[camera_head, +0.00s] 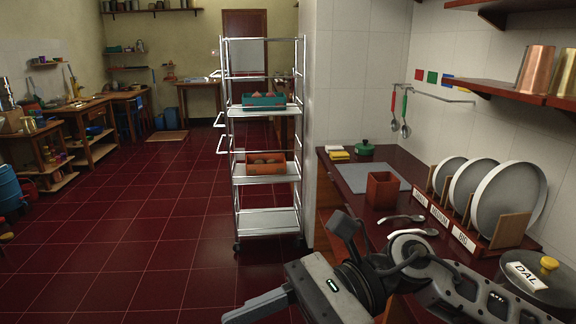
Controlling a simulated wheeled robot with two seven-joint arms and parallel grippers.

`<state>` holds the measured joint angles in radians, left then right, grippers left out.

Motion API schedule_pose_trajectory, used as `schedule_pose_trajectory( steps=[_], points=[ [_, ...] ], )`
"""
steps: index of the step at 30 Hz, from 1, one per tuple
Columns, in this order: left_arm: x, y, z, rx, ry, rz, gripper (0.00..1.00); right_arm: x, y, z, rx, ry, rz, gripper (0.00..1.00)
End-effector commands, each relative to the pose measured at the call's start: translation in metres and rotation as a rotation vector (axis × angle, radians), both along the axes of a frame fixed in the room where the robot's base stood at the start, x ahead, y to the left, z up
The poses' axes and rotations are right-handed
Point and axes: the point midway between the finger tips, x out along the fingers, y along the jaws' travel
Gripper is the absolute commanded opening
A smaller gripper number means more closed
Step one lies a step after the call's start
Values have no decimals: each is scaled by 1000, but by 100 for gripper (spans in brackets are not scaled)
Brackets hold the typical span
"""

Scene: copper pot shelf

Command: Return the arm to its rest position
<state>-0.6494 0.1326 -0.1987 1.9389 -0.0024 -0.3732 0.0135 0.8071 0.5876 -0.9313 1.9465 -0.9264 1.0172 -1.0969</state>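My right arm comes in from the lower right, over the front of the dark counter (350,180). My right gripper (258,306) points left at the bottom edge, in front of the counter. Only one grey finger shows clearly; the rest is cut off by the frame, so its opening is hidden. No object shows at the visible finger. My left arm and gripper are out of view. Copper pots (537,70) stand on the wooden wall shelf (490,88) at the upper right, apart from my arm.
Plates (507,203) stand in a labelled rack behind my arm, with spoons (402,219), a brown box (382,190) and a DAL pot (540,282) nearby. A metal rack (268,222) stands left of the counter.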

Motion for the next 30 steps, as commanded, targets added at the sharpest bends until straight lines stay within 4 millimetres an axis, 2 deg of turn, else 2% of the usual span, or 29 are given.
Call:
schedule_pose_trajectory(
  steps=[1, 4, 6, 8, 11, 12, 14, 15, 17, 18, 20, 21, 25, 27, 30],
  points=[
    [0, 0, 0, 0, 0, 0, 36, 4, 9, 7, 97, 214, -75, 41],
    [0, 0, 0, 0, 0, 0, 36, 29, 10, 17, 267, 644, -221, 41],
    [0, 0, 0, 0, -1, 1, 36, 53, 0, 12, 383, 957, -318, 41],
    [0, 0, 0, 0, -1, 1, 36, 75, -13, -4, 480, 1233, -398, 41],
    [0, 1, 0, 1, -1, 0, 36, 105, -46, -52, 651, 1700, -523, 41],
    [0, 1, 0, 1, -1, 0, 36, 112, -62, -79, 723, 1885, -571, 41],
    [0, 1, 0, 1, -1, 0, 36, 115, -83, -120, 827, 2131, -632, 41],
    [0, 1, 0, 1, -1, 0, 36, 112, -97, -147, 895, 2280, -667, 41],
    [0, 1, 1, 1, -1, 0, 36, 102, -116, -189, 1000, 2486, -719, 41],
    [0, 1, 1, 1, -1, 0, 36, 92, -128, -215, 1071, 2612, -752, 41],
    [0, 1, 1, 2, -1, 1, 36, 74, -143, -251, 1178, 2782, -794, 41],
    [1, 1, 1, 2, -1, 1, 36, 59, -152, -273, -1170, -2696, 767, 41],
    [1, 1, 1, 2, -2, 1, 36, 15, -174, -324, -1120, -2398, 681, 41],
    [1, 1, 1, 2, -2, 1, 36, -4, -181, -341, -1105, -2294, 651, 41],
    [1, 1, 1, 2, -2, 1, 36, -20, -186, -354, -1092, -2206, 626, 41]
  ],
)
